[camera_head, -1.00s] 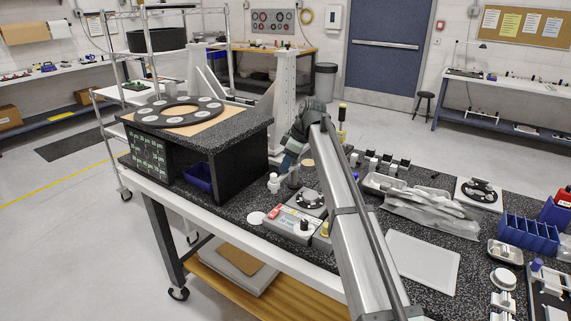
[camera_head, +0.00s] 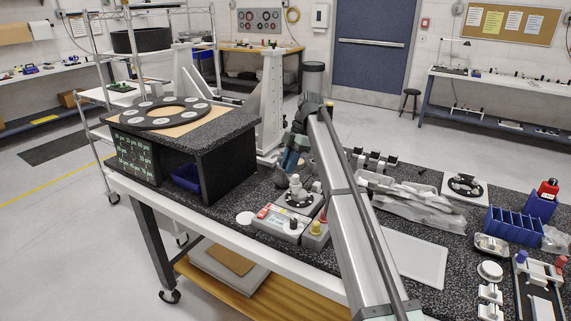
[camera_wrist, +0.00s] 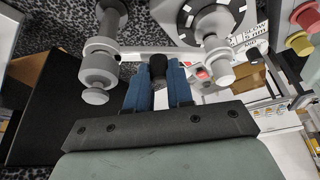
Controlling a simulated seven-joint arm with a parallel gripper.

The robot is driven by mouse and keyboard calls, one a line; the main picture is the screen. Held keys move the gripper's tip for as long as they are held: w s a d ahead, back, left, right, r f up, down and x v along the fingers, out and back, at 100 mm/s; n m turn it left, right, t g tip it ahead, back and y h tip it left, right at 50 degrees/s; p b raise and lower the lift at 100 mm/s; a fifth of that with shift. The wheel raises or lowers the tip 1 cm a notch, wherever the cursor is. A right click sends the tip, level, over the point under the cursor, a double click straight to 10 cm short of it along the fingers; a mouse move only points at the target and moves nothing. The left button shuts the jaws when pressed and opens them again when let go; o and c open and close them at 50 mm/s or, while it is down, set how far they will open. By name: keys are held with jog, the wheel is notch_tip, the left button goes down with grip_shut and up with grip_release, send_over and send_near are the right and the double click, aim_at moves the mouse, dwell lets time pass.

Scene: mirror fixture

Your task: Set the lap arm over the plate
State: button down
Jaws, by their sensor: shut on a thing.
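The round plate (camera_head: 299,199) with dark patches sits on a grey machine beside the granite box; the wrist view shows part of it at the top (camera_wrist: 187,18). My gripper (camera_wrist: 158,80) has blue fingers shut on a dark knob (camera_wrist: 158,66), apparently the lap arm's handle. A pale bar of the lap arm (camera_wrist: 141,50) shows behind the knob. A white knobbed piece (camera_wrist: 217,66) overlaps the plate's edge in the wrist view. A grey-white post (camera_wrist: 97,68) stands left of the fingers. In the head view my arm partly hides the fingers, so exact contact and height are unclear.
A control box (camera_head: 278,222) with buttons stands in front of the plate. The black granite box (camera_head: 225,150) is close on the left. Plastic bags (camera_head: 410,203), a white tray (camera_head: 416,258) and blue bins (camera_head: 513,230) lie to the right.

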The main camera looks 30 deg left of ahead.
jog(key=shift+w+d+n, duration=0.15)
jog(key=shift+w+n, duration=0.1)
jog(key=shift+n, duration=0.25)
jog(key=c, duration=1)
grip_release()
jog(key=shift+s, duration=0.1)
